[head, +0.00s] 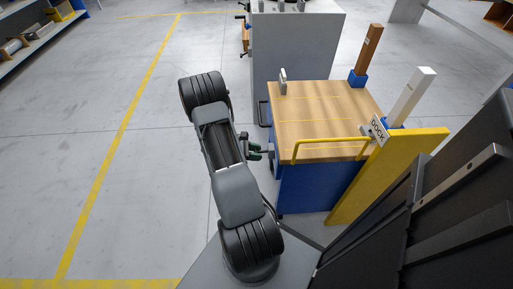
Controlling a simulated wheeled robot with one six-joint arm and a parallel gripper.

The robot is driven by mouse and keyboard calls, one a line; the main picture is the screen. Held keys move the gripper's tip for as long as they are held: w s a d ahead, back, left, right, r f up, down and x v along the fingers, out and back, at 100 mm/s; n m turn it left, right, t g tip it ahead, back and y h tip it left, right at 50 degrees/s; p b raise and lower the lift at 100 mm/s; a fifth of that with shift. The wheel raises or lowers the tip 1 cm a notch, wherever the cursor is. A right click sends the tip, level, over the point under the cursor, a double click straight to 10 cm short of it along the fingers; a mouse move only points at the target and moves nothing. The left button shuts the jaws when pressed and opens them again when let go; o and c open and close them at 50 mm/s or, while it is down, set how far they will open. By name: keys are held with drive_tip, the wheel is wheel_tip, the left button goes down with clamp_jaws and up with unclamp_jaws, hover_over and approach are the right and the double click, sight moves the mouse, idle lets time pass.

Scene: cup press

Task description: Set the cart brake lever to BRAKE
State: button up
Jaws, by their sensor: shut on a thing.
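The cart (325,112) has a wooden top, blue sides and a yellow handrail (330,141). It stands right of my arm. The lever is mostly hidden by the fingers and very small. No BRAKE marking can be read, so its setting cannot be told.
A grey cabinet (293,45) stands behind the cart. The floor (80,120) at left is clear.

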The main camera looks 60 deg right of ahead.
wheel_tip(320, 180, up, 2)
drive_tip(key=t+y+p, duration=0.2)
drive_tip(key=p, duration=0.2)
drive_tip(key=shift+s+r+t, duration=0.1)
drive_tip(key=shift+t, duration=0.2)
drive_tip(key=shift+s+d+r+t+y+p, duration=0.15)
drive_tip(key=shift+r+t+y+p, duration=0.15)
drive_tip(key=shift+t+y+p, duration=0.65)
drive_tip(key=shift+t+p, duration=0.25)
drive_tip(key=shift+p, duration=0.1)
drive_tip(key=o, duration=0.9)
drive_tip(key=p+v, duration=0.3)
drive_tip(key=v, duration=1)
drive_tip(key=shift+w+a+r, duration=0.2)
drive_tip(key=shift+a+r, duration=0.05)
drive_tip(key=shift+a, duration=0.05)
